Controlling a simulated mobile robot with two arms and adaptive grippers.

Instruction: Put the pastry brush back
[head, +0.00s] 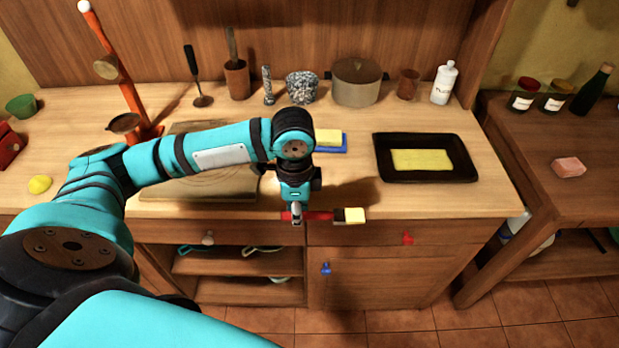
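The pastry brush (322,216) has a red handle and pale yellow bristles. It lies level across the picture, bristles to the right, in front of the counter's front edge. My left gripper (296,216) comes down over the handle's left part and appears shut on it; the fingers are small and partly hidden. My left arm crosses over the counter (250,225) and hides part of the wooden board (200,188). My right gripper is not in view.
A red-orange stand (121,75) rises at left. A black tray (420,178) with a yellow sheet is at right. A blue-and-yellow sponge-like block (328,138) sits behind my gripper. Pots and utensils line the back. Drawers and open shelves (240,263) lie below.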

